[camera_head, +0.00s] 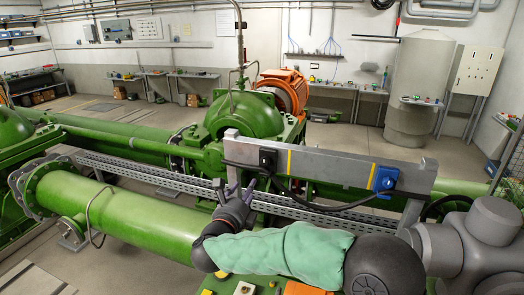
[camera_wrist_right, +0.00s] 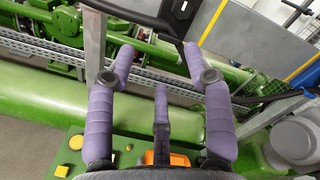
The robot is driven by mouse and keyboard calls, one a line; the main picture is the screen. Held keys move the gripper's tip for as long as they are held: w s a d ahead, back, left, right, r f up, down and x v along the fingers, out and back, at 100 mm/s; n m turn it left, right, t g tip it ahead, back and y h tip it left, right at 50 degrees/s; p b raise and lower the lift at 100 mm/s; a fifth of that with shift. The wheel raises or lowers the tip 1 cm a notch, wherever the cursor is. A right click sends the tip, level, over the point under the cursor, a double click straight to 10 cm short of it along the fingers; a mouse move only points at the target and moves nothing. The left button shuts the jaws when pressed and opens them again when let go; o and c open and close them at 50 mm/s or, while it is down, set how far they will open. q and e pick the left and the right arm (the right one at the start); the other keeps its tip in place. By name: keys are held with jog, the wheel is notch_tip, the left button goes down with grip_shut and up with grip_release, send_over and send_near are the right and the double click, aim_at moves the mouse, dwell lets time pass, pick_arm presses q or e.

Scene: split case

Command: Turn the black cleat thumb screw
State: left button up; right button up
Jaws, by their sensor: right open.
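The black cleat (camera_head: 267,158) is fixed to the left part of the grey beam (camera_head: 335,168), beside a yellow stripe. In the right wrist view the black cleat (camera_wrist_right: 180,10) is at the top edge, partly cut off. I cannot make out its thumb screw clearly. My right gripper (camera_head: 235,188) is just below and left of the cleat, apart from it. Its purple fingers are spread and empty in the right wrist view (camera_wrist_right: 160,62). A black cable (camera_head: 310,204) runs from the cleat toward the right. My left gripper is not in view.
A blue cleat (camera_head: 384,179) sits farther right on the beam. A grey post (camera_head: 231,158) stands at the beam's left end, close to my right fingers. A perforated metal tray (camera_head: 135,172) and a thick green pipe (camera_head: 150,220) run behind and below.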

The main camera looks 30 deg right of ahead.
aim_at(264, 162)
jog(key=w+d+r+p, duration=0.1)
jog(key=w+d, duration=0.1)
jog(key=d, duration=0.1)
jog(key=w+d+r+m+p, duration=0.1)
jog(key=w+d, duration=0.1)
jog(key=d, duration=0.1)
jog(key=w+d+r+m+h+p, duration=0.1)
jog(key=w+d, duration=0.1)
jog(key=d, duration=0.1)
jog(key=shift+g, duration=0.4)
jog(key=shift+s, duration=0.1)
jog(key=shift+c, duration=0.3)
jog(key=shift+r, duration=0.1)
grip_shut()
